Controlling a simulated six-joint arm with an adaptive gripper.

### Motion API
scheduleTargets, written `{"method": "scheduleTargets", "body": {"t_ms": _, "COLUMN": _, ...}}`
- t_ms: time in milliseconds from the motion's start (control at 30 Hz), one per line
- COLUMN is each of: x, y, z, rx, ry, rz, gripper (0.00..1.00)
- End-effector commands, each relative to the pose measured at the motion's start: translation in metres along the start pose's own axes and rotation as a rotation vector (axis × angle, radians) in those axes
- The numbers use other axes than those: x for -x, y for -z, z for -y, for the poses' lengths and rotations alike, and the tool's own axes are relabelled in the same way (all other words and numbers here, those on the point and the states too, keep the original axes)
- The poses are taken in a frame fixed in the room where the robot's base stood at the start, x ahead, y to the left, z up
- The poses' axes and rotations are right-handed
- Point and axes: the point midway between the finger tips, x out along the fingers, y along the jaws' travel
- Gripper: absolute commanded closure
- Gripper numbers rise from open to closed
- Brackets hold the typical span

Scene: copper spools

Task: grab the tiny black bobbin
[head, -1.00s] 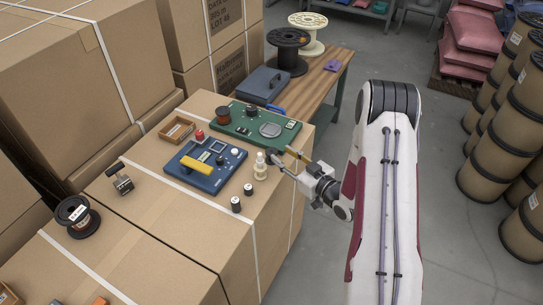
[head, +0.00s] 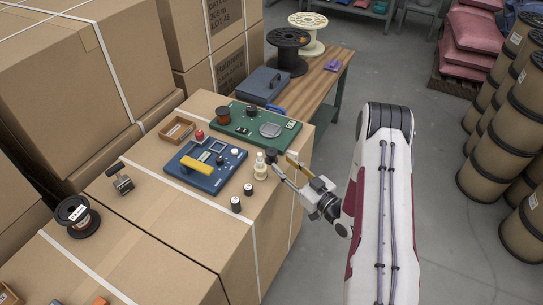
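A small dark round piece (head: 271,156), which looks like the tiny black bobbin, sits near the right side of the carton top in the head view. A cream spool-like piece (head: 260,166) stands just left of it. My gripper (head: 283,162) comes in from the right with its two fingers apart. The tip of its left finger is close to the dark piece; I cannot tell whether they touch. Nothing shows between the fingers. Two small black pieces with pale tops (head: 236,204) (head: 248,189) stand nearer the carton's front.
A blue panel with a yellow handle (head: 226,178) and a green board (head: 240,131) lie on the carton. A small wooden tray (head: 178,139) and a dark clamp-like piece (head: 121,184) are at left. The carton's right edge is under my gripper.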

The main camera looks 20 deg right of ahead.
Motion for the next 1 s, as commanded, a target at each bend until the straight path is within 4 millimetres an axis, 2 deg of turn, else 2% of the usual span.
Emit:
{"method": "scheduleTargets", "body": {"t_ms": 267, "x": -0.020, "y": 0.001, "z": 0.001, "rx": 0.001, "ry": 0.002, "rz": 0.000, "gripper": 0.67}}
{"method": "scheduleTargets", "body": {"t_ms": 733, "x": -0.025, "y": 0.001, "z": 0.000, "rx": 0.001, "ry": 0.001, "rz": 0.000, "gripper": 0.67}}
{"method": "scheduleTargets", "body": {"t_ms": 1000, "x": -0.051, "y": 0.005, "z": -0.001, "rx": 0.003, "ry": 0.002, "rz": -0.002, "gripper": 0.67}}
